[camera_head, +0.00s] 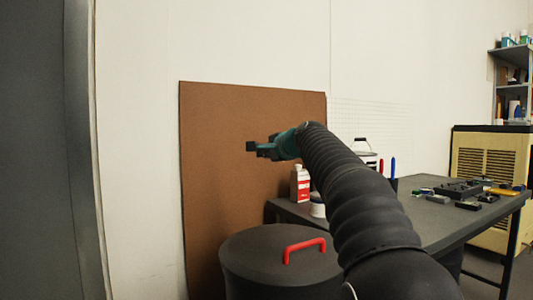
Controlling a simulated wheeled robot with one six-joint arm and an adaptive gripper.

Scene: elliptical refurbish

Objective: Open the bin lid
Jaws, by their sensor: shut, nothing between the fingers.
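The bin (240,287) is a dark round drum at the bottom middle of the head view. Its dark lid (254,248) lies flat on top, and a red handle (304,243) arches over the lid. The lid looks closed. My gripper (252,148) is up and to the left of the handle, in front of the brown board, and points left. It is shut and empty, clear of the lid and handle. My arm passes right of the bin and hides part of its right side.
A grey table (440,222) with tools stands right of the bin. A white and red bottle (300,184) stands near its left end. A brown board (225,180) leans on the wall behind. A beige unit (488,160) and shelves (512,70) are at far right.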

